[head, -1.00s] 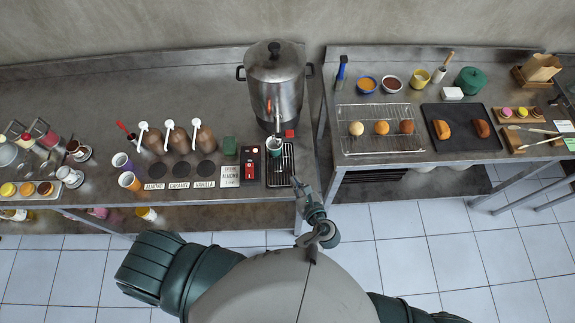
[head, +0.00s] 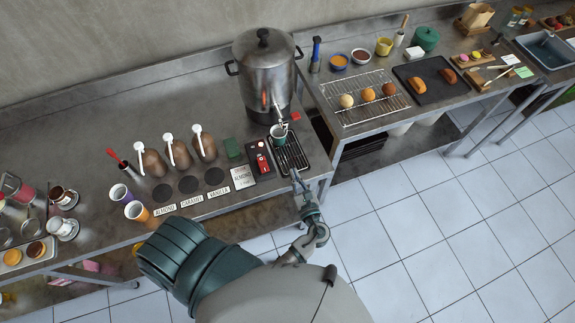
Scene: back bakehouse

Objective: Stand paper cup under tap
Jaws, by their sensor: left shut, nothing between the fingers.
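The tap's spout is just above the cup's mouth. My left gripper (head: 295,174) is at the front edge of the grate, shut and empty, apart from the cup. My right gripper is not in the picture.
Syrup bottles with white pumps (head: 177,151) stand left of the urn, with purple and orange cups (head: 136,210) further left. A red device (head: 262,160) sits beside the grate. A wire rack (head: 364,99) with buns is on the right table.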

